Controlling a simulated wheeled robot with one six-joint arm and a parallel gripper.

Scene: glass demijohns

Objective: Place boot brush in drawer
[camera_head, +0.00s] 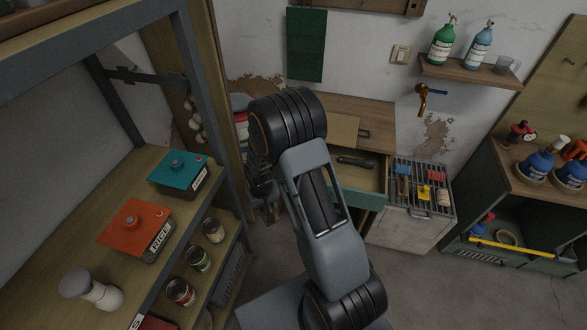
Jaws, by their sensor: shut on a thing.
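My gripper (267,200) points down left of the desk, beyond my arm's dark wrist joint. It is small and dark here. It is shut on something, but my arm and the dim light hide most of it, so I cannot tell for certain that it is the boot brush. The drawer (371,186) of the wooden desk is pulled open, with a teal front. A dark oblong object (355,161) lies inside, towards the back; I cannot tell what it is. The gripper is left of the drawer and apart from it. My arm covers the drawer's left part.
A metal-framed shelf with a teal tin (178,173), an orange tin (134,229) and several cans stands close on the left. Right of the drawer is a grey cabinet with a rack (423,207) of small items. A green cabinet (500,222) stands further right. Floor shows between.

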